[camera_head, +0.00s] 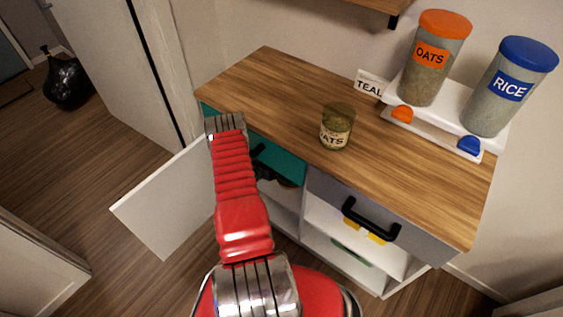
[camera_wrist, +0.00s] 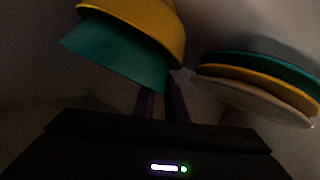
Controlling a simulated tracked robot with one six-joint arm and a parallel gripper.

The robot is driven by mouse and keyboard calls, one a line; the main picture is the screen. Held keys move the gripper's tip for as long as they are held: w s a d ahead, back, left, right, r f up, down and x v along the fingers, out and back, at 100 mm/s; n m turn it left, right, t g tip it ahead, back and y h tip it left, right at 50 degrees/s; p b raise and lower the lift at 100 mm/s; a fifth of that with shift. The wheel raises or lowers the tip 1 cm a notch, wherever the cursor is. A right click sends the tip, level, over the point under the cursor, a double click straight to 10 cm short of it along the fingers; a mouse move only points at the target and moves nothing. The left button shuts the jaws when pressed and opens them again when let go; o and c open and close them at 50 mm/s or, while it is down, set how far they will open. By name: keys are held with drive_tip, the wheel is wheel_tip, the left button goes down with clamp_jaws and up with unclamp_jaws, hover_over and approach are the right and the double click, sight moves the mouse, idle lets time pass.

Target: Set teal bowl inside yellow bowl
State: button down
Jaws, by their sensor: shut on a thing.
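In the wrist view a teal bowl (camera_wrist: 115,62) and a yellow bowl (camera_wrist: 150,22) show at the upper left, partly cut off by the frame's top edge. They are close together, with part of the teal one overlapped by the yellow one's rim. I cannot tell how deep the teal bowl sits. My gripper (camera_wrist: 165,92) is shut on the teal bowl at its edge; the exact contact is dark. In the head view my red arm reaches down to the cabinet front, and the gripper is mostly hidden under the top.
Stacked teal, yellow and white plates (camera_wrist: 255,85) lie close to the right in the wrist view. The cabinet's wooden top (camera_head: 270,95) holds a jar (camera_head: 337,127) and large canisters. A white door (camera_head: 168,200) stands open; a grey drawer (camera_head: 380,215) is at the right.

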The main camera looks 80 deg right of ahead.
drive_tip(key=shift+f, duration=0.1)
drive_tip(key=c, duration=2.3)
unclamp_jaws()
drive_tip(key=shift+f, duration=0.1)
drive_tip(key=o, duration=0.6)
drive_tip(key=shift+c, duration=0.2)
drive_tip(key=shift+r, duration=0.25)
drive_tip(key=shift+w+a+r, duration=0.15)
drive_tip(key=shift+w+a, duration=0.05)
drive_tip(key=v, duration=1.1)
drive_tip(key=shift+a, duration=0.25)
drive_tip(key=shift+w+r, duration=0.1)
